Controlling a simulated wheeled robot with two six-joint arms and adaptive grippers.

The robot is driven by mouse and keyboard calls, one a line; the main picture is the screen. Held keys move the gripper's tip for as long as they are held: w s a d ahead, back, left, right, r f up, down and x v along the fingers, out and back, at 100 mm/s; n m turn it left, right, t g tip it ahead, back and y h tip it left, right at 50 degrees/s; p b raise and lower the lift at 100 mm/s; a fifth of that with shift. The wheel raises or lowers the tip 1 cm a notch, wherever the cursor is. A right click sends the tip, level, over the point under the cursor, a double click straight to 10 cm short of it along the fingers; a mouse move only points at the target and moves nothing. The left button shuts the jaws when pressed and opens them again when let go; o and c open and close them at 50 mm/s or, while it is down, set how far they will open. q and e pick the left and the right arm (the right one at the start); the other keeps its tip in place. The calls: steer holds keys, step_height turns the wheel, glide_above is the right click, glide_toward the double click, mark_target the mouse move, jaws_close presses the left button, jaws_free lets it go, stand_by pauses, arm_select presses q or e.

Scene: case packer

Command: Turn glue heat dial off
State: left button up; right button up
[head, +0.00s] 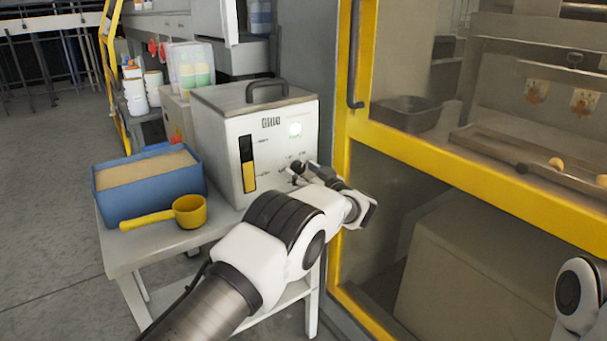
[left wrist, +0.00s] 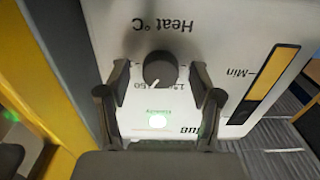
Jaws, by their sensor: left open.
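The glue heat dial is a round black knob (left wrist: 159,69) on the white front of the glue unit (head: 272,150). In the left wrist view, which is upside down, "Heat °C" is printed above it and numbers below it. A pale pointer mark on the knob points down and slightly left, toward the numbers. My left gripper (left wrist: 159,76) is open, with one finger on each side of the knob; I cannot tell whether they touch it. In the head view the left gripper (head: 305,172) is at the panel's lower right and largely hides the dial. My right gripper is out of view.
A green light (left wrist: 157,121) is lit on the panel, beside a yellow level gauge (head: 248,163). A blue bin (head: 150,205) and yellow scoop (head: 188,211) sit left of the unit on the bench (head: 130,250). A yellow machine frame (head: 352,150) stands close on the right.

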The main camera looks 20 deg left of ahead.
arm_select(q)
steer(key=c, duration=1.1)
steer(key=shift+c, duration=0.2)
